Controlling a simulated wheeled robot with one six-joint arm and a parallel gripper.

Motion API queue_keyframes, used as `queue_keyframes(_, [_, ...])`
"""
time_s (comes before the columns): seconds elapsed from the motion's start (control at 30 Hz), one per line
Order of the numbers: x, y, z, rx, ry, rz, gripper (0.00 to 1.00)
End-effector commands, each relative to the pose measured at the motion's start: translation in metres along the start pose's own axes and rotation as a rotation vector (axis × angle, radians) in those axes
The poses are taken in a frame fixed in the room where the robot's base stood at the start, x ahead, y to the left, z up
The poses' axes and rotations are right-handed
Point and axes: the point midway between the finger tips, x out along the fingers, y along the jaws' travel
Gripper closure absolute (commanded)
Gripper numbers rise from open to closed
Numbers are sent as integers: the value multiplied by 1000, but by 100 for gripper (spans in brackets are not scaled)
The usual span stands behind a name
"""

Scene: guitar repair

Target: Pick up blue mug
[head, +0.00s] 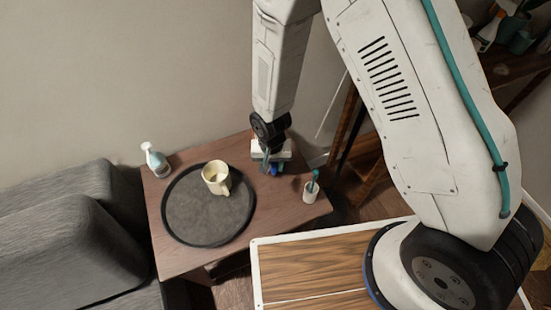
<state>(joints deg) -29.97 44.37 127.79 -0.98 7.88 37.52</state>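A small patch of blue, likely the blue mug (276,169), shows directly under my gripper (270,164) near the back right of the small wooden table (177,262). Most of it is hidden by the gripper and wrist. My gripper points down at tabletop height, with its fingers at or around the blue thing. The fingers are too small and covered to tell whether they are open or shut on it.
A round dark tray (190,233) left of the gripper bears a cream mug (216,178). A spray bottle (156,161) stands at the back left corner. A white cup (310,194) holding a teal item stands close on the right. A grey sofa (70,240) adjoins the table's left.

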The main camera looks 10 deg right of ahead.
Motion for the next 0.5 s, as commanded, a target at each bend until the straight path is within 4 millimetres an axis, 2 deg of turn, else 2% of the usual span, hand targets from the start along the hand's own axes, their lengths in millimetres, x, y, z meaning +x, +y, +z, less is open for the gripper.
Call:
queue_keyframes(0.33, [46, 6, -1, -5, -3, 2, 62])
queue_keyframes(0.5, [57, 4, -1, -6, -1, 1, 62])
